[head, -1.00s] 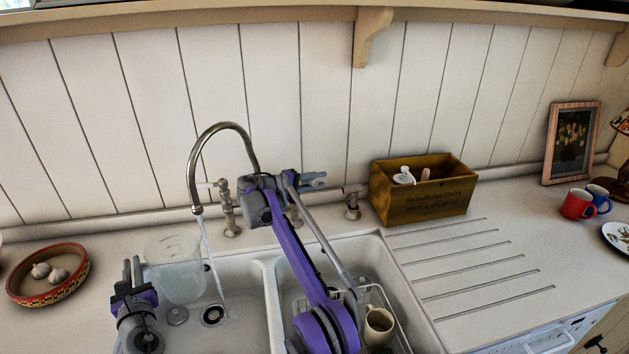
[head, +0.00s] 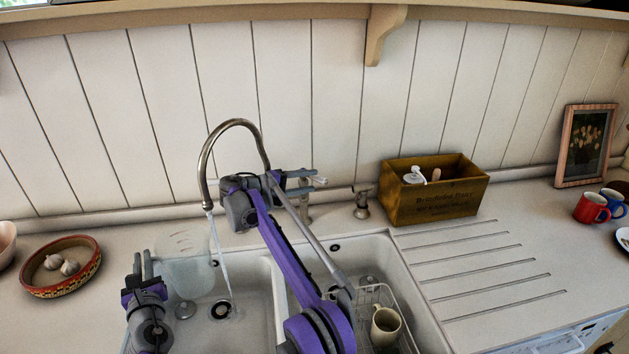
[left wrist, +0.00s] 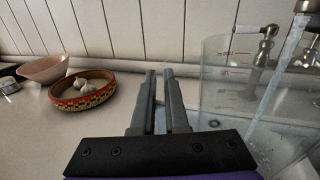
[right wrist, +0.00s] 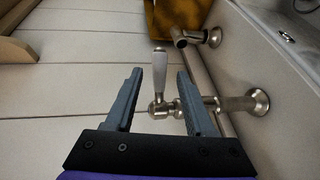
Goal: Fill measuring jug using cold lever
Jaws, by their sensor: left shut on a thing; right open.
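The clear measuring jug (head: 184,268) is in the left sink basin and also shows in the left wrist view (left wrist: 222,98). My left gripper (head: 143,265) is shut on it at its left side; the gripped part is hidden. Water (head: 220,250) runs from the curved tap spout (head: 206,170). In the head view the stream passes along the jug's right edge and ends near the drain. My right gripper (right wrist: 160,95) is open, with a white-handled tap lever (right wrist: 159,75) between its fingers. It shows at the taps in the head view (head: 306,180).
A wooden box (head: 435,200) stands right of the taps. A rack (head: 365,300) with a cream mug (head: 386,326) is in the right basin. A patterned bowl with garlic (head: 92,265) is left of the sink. The ribbed drainer (head: 480,270) is clear.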

